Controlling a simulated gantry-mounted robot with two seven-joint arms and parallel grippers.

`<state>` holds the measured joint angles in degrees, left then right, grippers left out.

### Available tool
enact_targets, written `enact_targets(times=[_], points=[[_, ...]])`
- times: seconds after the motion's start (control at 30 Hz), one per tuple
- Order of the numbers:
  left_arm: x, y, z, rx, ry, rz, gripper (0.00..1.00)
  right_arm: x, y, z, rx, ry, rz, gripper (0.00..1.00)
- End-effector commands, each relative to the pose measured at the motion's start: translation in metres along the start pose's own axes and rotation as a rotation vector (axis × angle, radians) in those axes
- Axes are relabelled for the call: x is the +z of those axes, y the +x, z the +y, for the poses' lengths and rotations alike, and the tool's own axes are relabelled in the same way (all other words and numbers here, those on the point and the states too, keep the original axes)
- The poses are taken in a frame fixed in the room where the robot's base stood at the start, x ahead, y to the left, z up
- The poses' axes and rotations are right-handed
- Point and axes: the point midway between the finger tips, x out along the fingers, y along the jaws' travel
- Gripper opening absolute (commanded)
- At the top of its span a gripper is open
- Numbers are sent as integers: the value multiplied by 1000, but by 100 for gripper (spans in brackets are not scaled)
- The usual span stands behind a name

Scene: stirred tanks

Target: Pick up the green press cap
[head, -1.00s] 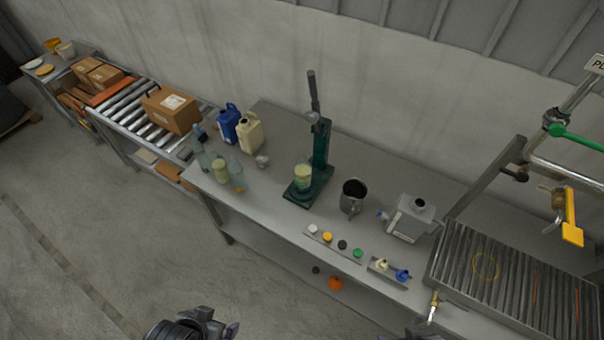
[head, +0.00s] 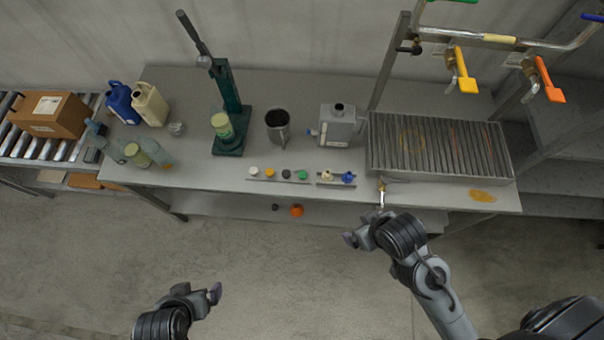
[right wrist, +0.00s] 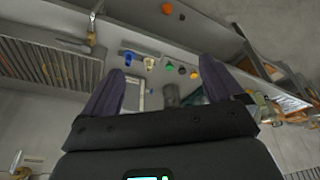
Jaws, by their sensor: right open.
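The green press cap (head: 302,174) sits at the right end of a low strip of caps near the front edge of the steel bench. It also shows as a small green disc in the right wrist view (right wrist: 169,68), seen between the fingers but well beyond them. My right gripper (head: 358,236) is open and empty, in front of the bench and to the right of the cap. Its two dark fingers are spread wide in the right wrist view (right wrist: 162,66). My left gripper (head: 199,295) is low in the head view, away from the bench, with nothing visible in it.
White, yellow and dark caps share the strip (head: 267,180). A second holder with cream and blue pieces (head: 348,177) stands right beside it. Behind are a green press (head: 229,120), a dark mug (head: 278,127) and a grey can (head: 338,125). A brass tap (head: 382,191) projects at the front edge.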

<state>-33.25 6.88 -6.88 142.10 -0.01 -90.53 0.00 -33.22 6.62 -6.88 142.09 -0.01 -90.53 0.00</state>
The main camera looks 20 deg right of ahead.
Motion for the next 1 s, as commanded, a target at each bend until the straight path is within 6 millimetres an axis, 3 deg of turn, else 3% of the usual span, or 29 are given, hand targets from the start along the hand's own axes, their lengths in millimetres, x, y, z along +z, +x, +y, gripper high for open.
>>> enact_targets(times=[0.27,0.57,0.87,1.0], points=[[0,0,0,0,0,0,100,0,0,2,6,-8,-1,93],[0,0,0,0,0,0,100,0,0,2,7,-8,-1,49],[0,0,0,0,0,0,100,-1,0,0,0,-3,4,49],[0,0,0,0,0,0,100,-11,0,2,3,-24,58,49]])
